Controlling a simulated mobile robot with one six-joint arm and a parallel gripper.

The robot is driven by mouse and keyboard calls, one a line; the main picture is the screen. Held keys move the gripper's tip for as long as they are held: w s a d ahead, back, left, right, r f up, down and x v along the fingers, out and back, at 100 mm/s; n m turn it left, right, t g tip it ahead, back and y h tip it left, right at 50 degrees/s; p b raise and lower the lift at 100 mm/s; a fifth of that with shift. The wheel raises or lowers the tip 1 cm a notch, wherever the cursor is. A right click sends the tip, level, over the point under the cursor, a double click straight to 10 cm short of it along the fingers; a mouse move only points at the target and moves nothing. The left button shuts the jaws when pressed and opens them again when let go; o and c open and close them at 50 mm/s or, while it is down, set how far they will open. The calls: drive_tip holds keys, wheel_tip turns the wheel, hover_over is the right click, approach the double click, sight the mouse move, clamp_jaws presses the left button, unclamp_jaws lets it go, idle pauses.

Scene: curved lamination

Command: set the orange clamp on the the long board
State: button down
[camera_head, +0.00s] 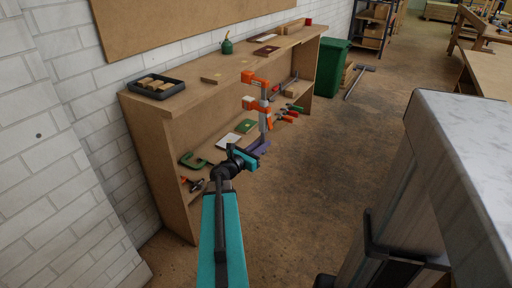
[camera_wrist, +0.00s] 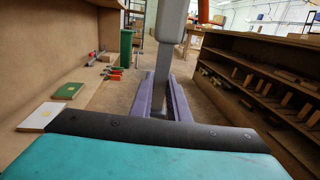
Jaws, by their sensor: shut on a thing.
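The orange clamp (camera_head: 258,110) has a grey bar and orange jaws. My gripper (camera_head: 260,148) has purple fingers and is shut on the clamp's lower bar, holding it upright in front of the shelf unit. A pale flat board (camera_head: 224,76) lies on the unit's top, behind and left of the clamp. Several other boards lie there, and I cannot tell which is the long board.
The wooden shelf unit (camera_head: 150,108) carries a dark tray of blocks (camera_head: 156,87), a green oil can (camera_head: 227,46) and a dark red piece (camera_head: 266,51). A green bin (camera_head: 332,68) stands beyond; open floor lies right.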

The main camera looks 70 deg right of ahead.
drive_tip(key=shift+w+d, duration=0.15)
drive_tip(key=shift+w, duration=0.05)
idle(0.5)
drive_tip(key=w+d+p, duration=0.1)
drive_tip(key=w+d, duration=0.2)
drive_tip(key=w, duration=0.4)
drive_tip(key=w+d+p, duration=0.1)
drive_tip(key=w+d, duration=0.2)
drive_tip(key=w, duration=0.4)
drive_tip(key=shift+w+d+f, duration=0.2)
drive_tip(key=shift+w, duration=0.1)
idle(1.5)
drive_tip(key=c, duration=1.7)
unclamp_jaws()
drive_tip(key=shift+o, duration=0.4)
drive_tip(key=shift+f, duration=0.1)
drive_tip(key=shift+w+a, duration=0.1)
drive_tip(key=shift+a, duration=0.05)
drive_tip(key=p+v, duration=0.1)
drive_tip(key=v, duration=1)
drive_tip(key=shift+w+a+p, duration=0.15)
drive_tip(key=shift+a+p, duration=0.15)
drive_tip(key=shift+a, duration=0.05)
